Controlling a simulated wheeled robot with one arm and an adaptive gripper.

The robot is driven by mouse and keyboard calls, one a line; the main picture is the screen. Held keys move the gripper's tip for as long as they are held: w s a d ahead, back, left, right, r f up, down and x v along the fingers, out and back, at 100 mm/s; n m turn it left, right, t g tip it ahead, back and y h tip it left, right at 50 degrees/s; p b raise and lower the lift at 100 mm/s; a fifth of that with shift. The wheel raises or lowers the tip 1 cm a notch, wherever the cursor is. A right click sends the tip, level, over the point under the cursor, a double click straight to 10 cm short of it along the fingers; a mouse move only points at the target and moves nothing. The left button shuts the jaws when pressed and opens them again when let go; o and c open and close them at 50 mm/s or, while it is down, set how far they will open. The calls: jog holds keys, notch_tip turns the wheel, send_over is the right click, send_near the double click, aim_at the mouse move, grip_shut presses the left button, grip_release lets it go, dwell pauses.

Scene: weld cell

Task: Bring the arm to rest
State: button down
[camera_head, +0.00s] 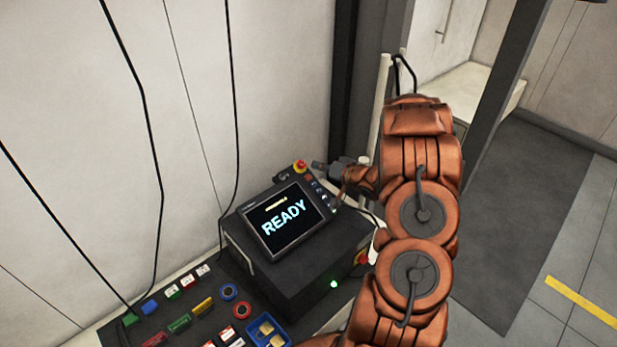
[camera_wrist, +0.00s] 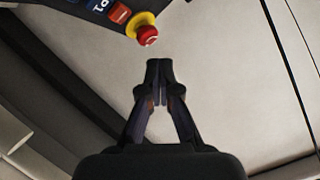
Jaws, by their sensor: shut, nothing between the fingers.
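My gripper (camera_head: 318,165) shows in the head view at the upper right corner of a dark control box, close to a red emergency button (camera_head: 299,166) on a yellow collar. The rest of my orange arm runs down the right of the picture. In the wrist view my gripper (camera_wrist: 158,64) is shut with its fingertips together and empty. The red button (camera_wrist: 147,36) is just beyond the fingertips there, with a visible gap in the picture.
The control box (camera_head: 285,285) carries a screen (camera_head: 281,219) reading READY. A panel with several coloured parts and a blue tray (camera_head: 256,332) lie at lower left. A pale wall (camera_head: 90,80) with hanging cables stands behind. Open floor (camera_head: 520,220) is at right, past a dark post (camera_head: 497,100).

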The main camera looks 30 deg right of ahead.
dwell(0.4)
notch_tip(320, 180, up, 10)
jog(key=d+n+g+h+p, duration=0.1)
jog(key=d+g+h+p, duration=0.1)
jog(key=g+h+p, duration=0.3)
jog(key=s+a+r+g+h, duration=0.3)
jog(key=s+a+r, duration=0.2)
jog(key=s+r, duration=0.3)
jog(key=s+a+r+n+g+y+p, duration=0.1)
jog(key=s+a+r+g, duration=0.1)
jog(key=s+a, duration=0.7)
jog(key=s+a+r+n+g+y+p, duration=0.2)
jog(key=s+a+r+g, duration=0.1)
jog(key=s+a, duration=0.6)
jog(key=s+a+r+n+g+y+p, duration=0.1)
jog(key=s+a+r+n+g+y, duration=0.1)
jog(key=s+a, duration=0.7)
jog(key=s+r+g, duration=0.1)
jog(key=s, duration=0.4)
jog(key=shift+s+r+p, duration=0.3)
jog(key=shift+s+r, duration=0.05)
jog(key=shift+r, duration=0.05)
